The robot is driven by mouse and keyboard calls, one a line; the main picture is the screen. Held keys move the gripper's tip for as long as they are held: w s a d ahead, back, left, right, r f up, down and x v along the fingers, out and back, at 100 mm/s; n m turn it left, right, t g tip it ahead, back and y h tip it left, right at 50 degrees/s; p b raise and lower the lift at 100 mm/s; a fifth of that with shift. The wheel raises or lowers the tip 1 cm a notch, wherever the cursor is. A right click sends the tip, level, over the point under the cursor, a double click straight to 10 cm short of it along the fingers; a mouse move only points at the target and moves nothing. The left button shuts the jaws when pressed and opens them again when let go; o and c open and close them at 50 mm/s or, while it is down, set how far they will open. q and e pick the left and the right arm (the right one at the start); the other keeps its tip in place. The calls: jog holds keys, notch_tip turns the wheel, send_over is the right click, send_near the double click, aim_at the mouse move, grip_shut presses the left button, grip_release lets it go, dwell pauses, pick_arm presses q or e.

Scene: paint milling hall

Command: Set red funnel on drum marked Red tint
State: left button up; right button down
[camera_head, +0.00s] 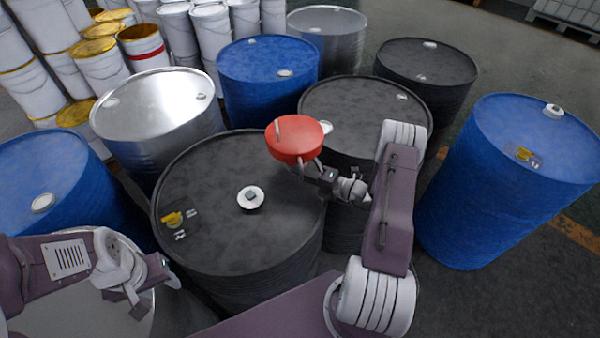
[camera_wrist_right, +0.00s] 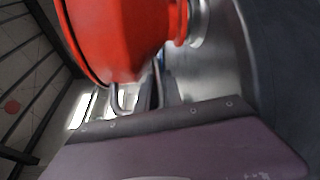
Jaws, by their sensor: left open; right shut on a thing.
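The red funnel (camera_head: 297,139) is held above the right rim of the near black drum (camera_head: 225,180), with its round side facing up. My right gripper (camera_head: 309,168) is shut on the funnel. In the right wrist view the funnel (camera_wrist_right: 120,38) fills the upper left, and the fingers (camera_wrist_right: 145,92) show below it. My left gripper (camera_head: 153,291) is open and empty at the lower left. The near black drum has a bung (camera_head: 251,197) and a yellow-marked label (camera_head: 174,220). The writing is too small to read, so I cannot tell which drum is Red tint.
Another black drum (camera_head: 365,110) stands behind my right arm. A blue drum (camera_head: 520,140) with a yellow-marked label is at the right. Blue drums (camera_head: 265,65) (camera_head: 40,165) and a bare metal drum (camera_head: 155,105) stand around. White pails (camera_head: 145,45) are stacked at the back left.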

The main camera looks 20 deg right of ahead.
jog(key=c, duration=1.4)
grip_release()
jog(key=shift+s+d, duration=0.35)
jog(key=shift+s, duration=0.1)
jog(key=b+v, duration=0.1)
jog(key=v, duration=0.7)
